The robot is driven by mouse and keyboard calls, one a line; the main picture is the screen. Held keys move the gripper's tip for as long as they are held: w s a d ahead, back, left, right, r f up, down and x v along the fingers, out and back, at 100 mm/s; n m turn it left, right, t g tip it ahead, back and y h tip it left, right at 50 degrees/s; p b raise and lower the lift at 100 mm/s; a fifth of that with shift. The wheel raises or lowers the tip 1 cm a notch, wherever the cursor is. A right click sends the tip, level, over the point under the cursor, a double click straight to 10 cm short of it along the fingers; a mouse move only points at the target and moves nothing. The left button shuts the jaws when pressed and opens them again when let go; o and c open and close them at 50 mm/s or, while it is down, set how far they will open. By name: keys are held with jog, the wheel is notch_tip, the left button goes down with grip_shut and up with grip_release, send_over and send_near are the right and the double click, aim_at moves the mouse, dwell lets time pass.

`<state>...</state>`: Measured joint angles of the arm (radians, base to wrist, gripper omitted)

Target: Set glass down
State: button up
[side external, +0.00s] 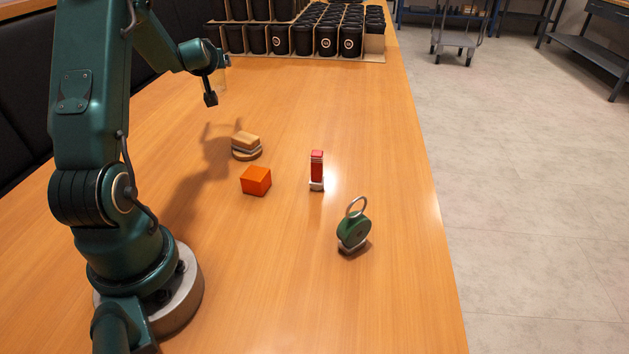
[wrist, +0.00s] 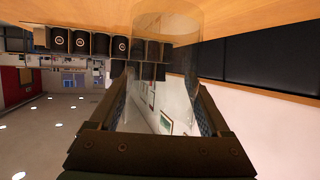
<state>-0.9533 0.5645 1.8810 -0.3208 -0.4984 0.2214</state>
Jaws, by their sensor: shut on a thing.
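The glass (wrist: 165,80) is a clear, see-through cylinder. In the wrist view it sits between the two fingers of my gripper (wrist: 162,105), which is shut on its sides. One end of the glass reaches up toward the tabletop in that view, which looks upside down. In the side view my gripper (side external: 216,82) is above the far left part of the table, and the glass (side external: 222,76) is only a faint outline there. It appears held above the wood, but its exact height and tilt are hard to tell.
On the wooden table (side external: 290,285) stand a wooden block piece on a round base (side external: 246,146), an orange block (side external: 256,181), a red and white item (side external: 317,170) and a green round item with a ring (side external: 353,230). Black cups (side external: 327,40) fill trays at the back.

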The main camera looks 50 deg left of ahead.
jog(key=w+d+r+m+t+h, duration=0.3)
jog(key=w+d+m+t+h, duration=0.4)
jog(key=w+d, duration=0.85)
jog(key=d+m+h, duration=0.8)
jog(key=d, duration=1.5)
jog(key=s+d+f+m+g+h, duration=0.1)
jog(key=s+d+m+g+h, duration=0.3)
jog(key=d, duration=0.5)
jog(key=s+d+m+g+h, duration=0.1)
jog(key=s+d+m+h, duration=0.35)
jog(key=d, duration=0.55)
jog(key=s+d+f+m+g+h, duration=0.1)
jog(key=s+d+f+m+g, duration=0.2)
jog(key=s, duration=0.4)
jog(key=s+d+m+g+h, duration=0.1)
jog(key=s+d+m+g, duration=0.3)
jog(key=s, duration=0.3)
jog(key=shift+g, duration=0.4)
jog(key=shift+a+f, duration=0.2)
jog(key=shift+f, duration=2.35)
jog(key=shift+a+f, duration=0.15)
jog(key=shift+f, duration=2.35)
